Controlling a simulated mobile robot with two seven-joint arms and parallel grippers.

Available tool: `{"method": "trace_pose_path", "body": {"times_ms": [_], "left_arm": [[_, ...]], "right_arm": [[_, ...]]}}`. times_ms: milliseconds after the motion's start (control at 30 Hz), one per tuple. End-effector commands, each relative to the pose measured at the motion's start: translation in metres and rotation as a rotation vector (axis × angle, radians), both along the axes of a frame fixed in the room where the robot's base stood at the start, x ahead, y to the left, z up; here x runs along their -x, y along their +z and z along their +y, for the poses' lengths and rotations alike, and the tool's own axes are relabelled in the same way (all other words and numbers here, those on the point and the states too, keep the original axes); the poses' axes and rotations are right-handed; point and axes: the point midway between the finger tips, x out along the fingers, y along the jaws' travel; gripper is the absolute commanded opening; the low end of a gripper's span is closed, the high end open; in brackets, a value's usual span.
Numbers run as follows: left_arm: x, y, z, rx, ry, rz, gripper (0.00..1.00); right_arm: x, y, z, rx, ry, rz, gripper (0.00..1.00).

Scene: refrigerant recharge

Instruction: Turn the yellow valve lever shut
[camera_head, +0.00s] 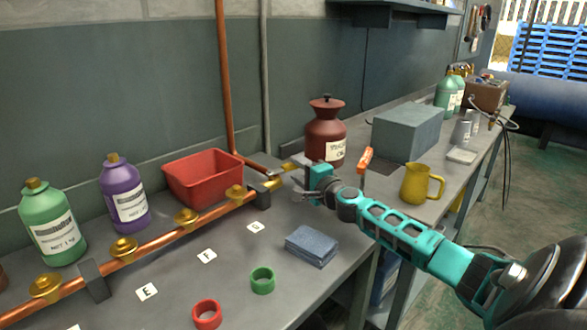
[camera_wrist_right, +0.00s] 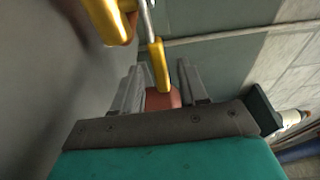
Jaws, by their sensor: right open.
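The yellow valve lever (camera_wrist_right: 158,66) shows in the right wrist view as a yellow sleeve on a thin metal stem, with a larger yellow body (camera_wrist_right: 105,20) at the upper left. My right gripper (camera_wrist_right: 160,78) is open, with one grey finger on each side of the lever's end. I cannot tell whether either finger touches it. In the head view my right gripper (camera_head: 302,187) is at the far end of the copper pipe (camera_head: 160,241), beside yellow fittings (camera_head: 282,172). My wrist partly hides the lever there. My left gripper is not in view.
A red bin (camera_head: 203,178) stands behind the pipe, and a brown jar (camera_head: 325,138) stands behind my gripper. A yellow jug (camera_head: 420,184) stands right, beyond my arm.

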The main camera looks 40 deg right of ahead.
Motion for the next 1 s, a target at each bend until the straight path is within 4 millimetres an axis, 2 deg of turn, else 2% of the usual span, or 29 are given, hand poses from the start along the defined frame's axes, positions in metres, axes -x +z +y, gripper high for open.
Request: {"method": "trace_pose_path", "body": {"times_ms": [100,300,667,1000], "left_arm": [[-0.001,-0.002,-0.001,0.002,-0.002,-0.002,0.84],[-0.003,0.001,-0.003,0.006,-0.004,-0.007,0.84],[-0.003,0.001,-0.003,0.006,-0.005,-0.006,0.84],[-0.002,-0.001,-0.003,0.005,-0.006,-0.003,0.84]], "right_arm": [[-0.013,-0.001,-0.002,-0.003,-0.001,-0.002,0.43],[-0.025,0.000,-0.004,-0.001,0.000,-0.001,0.43],[-0.028,0.000,-0.004,0.000,0.001,0.000,0.43],[-0.028,0.000,-0.004,0.000,0.001,0.000,0.12]]}}
